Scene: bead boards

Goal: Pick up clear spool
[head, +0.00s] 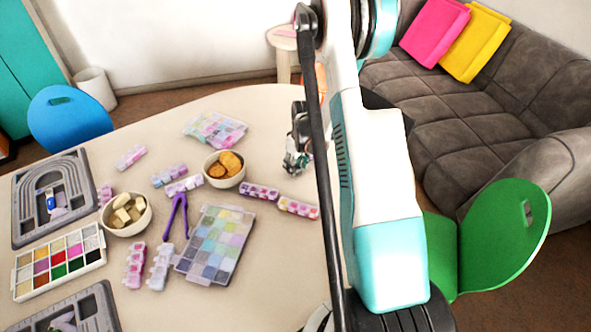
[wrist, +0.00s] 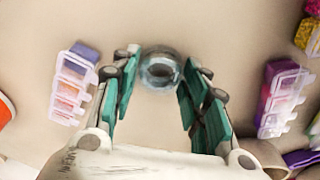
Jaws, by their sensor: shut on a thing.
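The clear spool (wrist: 160,72) is a small round see-through ring with a bluish tint. In the wrist view it sits between the tips of my gripper (wrist: 158,82), whose teal pads flank it left and right. My gripper is shut on the spool. In the head view my gripper (head: 297,160) is over the right part of the table, partly behind my arm. The spool is too small and covered there to make out clearly. I cannot tell whether it touches the table.
A green chair (head: 505,240) stands right. The table's front right is clear.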

